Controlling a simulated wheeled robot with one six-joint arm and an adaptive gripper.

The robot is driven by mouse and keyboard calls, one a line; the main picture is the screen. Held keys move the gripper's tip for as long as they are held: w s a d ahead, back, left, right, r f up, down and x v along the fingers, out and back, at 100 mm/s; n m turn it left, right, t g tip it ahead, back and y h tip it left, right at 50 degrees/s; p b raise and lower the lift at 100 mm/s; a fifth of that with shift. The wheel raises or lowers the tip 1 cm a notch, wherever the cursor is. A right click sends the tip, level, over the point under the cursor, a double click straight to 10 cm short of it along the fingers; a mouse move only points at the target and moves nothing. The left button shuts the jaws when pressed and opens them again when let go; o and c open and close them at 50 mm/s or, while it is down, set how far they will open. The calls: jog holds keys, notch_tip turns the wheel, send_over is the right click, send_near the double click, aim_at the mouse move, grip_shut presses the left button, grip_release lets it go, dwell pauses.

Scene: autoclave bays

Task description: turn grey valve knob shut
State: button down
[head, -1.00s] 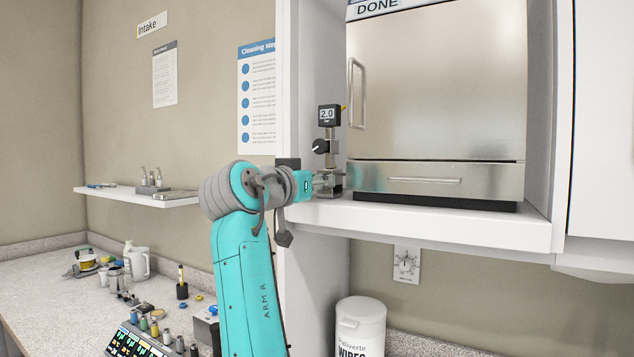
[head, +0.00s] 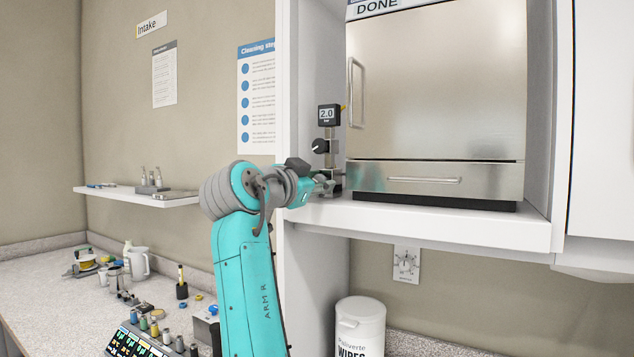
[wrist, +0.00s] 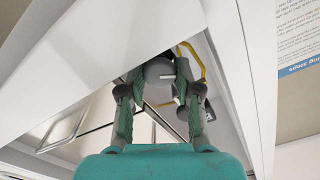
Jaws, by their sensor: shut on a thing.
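The grey valve knob (wrist: 157,71) shows in the wrist view as a round face with a white pointer line, between my two fingers. My gripper (wrist: 159,78) is shut on it; in the head view my gripper (head: 326,184) is at the foot of the valve post and hides the grey knob. A dark knob (head: 320,146) with a white mark sits higher on the same post, clear of my fingers. Above it is a small gauge (head: 327,115) reading 2.0.
The autoclave (head: 436,100), marked DONE, stands close right of the post, with a door handle (head: 351,92). The white shelf edge (head: 420,225) runs below my gripper. A yellow hose (wrist: 192,58) curves near my fingers. A wall shelf (head: 140,197) is at left.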

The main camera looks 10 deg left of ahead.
jog(key=m, duration=0.6)
jog(key=shift+f+m, duration=0.1)
jog(key=shift+m, duration=0.2)
jog(key=m, duration=0.5)
jog(key=shift+f, duration=0.1)
jog(key=shift+m, duration=0.4)
jog(key=c, duration=0.8)
grip_release()
jog(key=shift+c, duration=0.2)
jog(key=shift+f+n, duration=0.15)
jog(key=shift+n, duration=0.15)
